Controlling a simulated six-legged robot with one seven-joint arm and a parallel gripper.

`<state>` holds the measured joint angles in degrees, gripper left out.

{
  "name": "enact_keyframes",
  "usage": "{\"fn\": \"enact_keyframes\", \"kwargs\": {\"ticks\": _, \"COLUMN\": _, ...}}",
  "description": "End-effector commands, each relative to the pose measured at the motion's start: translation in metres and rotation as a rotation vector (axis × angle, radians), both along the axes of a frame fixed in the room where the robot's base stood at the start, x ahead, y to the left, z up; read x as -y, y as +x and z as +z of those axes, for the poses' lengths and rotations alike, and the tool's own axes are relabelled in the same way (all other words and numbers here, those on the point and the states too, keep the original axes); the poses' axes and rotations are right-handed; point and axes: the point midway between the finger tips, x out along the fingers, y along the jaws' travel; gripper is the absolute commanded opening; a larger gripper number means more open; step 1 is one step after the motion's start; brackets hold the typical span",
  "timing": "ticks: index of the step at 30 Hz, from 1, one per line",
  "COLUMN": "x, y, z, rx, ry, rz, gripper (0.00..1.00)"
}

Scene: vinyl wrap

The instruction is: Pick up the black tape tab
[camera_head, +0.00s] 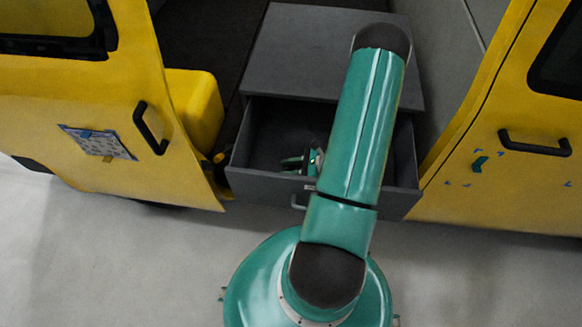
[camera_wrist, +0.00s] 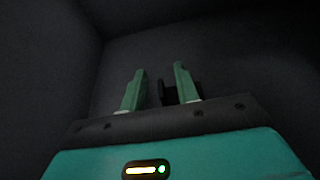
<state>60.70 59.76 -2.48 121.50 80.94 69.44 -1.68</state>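My gripper (camera_head: 291,163) is inside the open grey drawer (camera_head: 262,186), low over its floor, with its fingers pointing left in the head view. In the wrist view my gripper (camera_wrist: 160,76) has its two green fingers apart. A small black piece, apparently the black tape tab (camera_wrist: 166,93), lies in the drawer behind the right finger. Part of it shows in the gap between the fingers and a bit shows past the right finger, which hides its middle. I cannot tell whether a finger touches it. In the head view I cannot make out the tab.
The drawer's walls stand close around my gripper, and a grey cabinet top (camera_head: 300,50) is behind it. A yellow vehicle door (camera_head: 100,100) with a patterned sheet (camera_head: 97,142) is at left. Another yellow panel (camera_head: 500,195) is at right. Pale floor (camera_head: 130,260) is clear in front.

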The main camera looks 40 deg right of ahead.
Motion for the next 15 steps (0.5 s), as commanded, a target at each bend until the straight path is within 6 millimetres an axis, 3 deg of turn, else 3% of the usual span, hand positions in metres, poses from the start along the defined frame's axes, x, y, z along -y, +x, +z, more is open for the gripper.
{"fn": "enact_keyframes", "kwargs": {"ticks": 4, "x": 0.0007, "y": -0.0006, "z": 0.0, "rx": -0.001, "ry": -0.001, "rz": -0.001, "gripper": 0.29}}
{"fn": "enact_keyframes", "kwargs": {"ticks": 9, "x": 0.0007, "y": -0.0008, "z": 0.0001, "rx": -0.001, "ry": -0.001, "rz": -0.001, "gripper": 0.0}}
{"fn": "enact_keyframes", "kwargs": {"ticks": 15, "x": 0.0008, "y": -0.0008, "z": 0.0001, "rx": -0.001, "ry": -0.001, "rz": -0.001, "gripper": 0.0}}
